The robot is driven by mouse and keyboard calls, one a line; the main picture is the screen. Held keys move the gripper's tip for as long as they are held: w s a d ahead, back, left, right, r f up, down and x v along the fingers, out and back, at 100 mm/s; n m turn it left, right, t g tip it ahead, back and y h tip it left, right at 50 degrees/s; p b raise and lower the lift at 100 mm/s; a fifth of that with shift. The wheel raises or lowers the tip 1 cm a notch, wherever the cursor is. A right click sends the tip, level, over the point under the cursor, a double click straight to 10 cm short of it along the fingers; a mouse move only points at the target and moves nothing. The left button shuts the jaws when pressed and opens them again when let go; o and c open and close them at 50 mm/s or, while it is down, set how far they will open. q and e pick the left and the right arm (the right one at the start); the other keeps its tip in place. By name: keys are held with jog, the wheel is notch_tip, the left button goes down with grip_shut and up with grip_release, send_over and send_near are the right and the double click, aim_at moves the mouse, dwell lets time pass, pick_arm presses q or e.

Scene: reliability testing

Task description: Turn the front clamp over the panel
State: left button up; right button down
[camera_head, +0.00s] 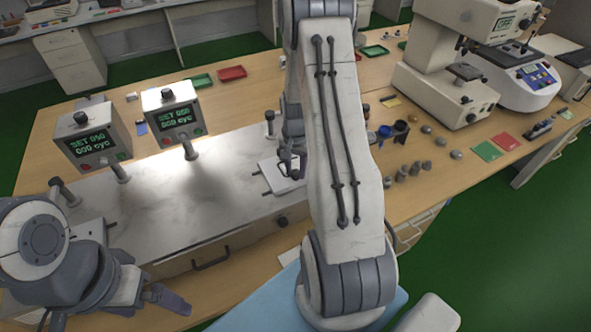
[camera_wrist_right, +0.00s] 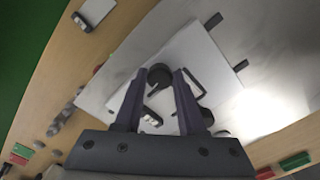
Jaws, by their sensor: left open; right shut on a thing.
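A white panel (camera_head: 271,179) lies on the grey metal plate, partly hidden by my right arm. It also shows in the right wrist view (camera_wrist_right: 207,52). My right gripper (camera_head: 289,170) is low over the panel. In the right wrist view its fingers (camera_wrist_right: 158,76) are shut on a dark round-ended clamp (camera_wrist_right: 159,73), which I take to be the front clamp. How far the clamp lies over the panel is unclear. My left gripper (camera_head: 172,300) is open and empty at the lower left, in front of the bench edge.
Two counter boxes (camera_head: 92,135) (camera_head: 172,114) on posts stand on the metal plate (camera_head: 215,180) left of the panel. Small grey parts (camera_head: 415,170) and a blue cup (camera_head: 384,131) are to the right. A microscope-like machine (camera_head: 445,75) stands behind them.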

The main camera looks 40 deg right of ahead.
aim_at(295, 172)
jog(key=shift+w+m, duration=0.1)
jog(key=shift+m, duration=0.6)
jog(key=shift+r, duration=0.1)
jog(key=c, duration=0.5)
grip_release()
notch_tip(295, 172, up, 10)
jog(key=b, duration=0.2)
jog(key=shift+r, duration=0.2)
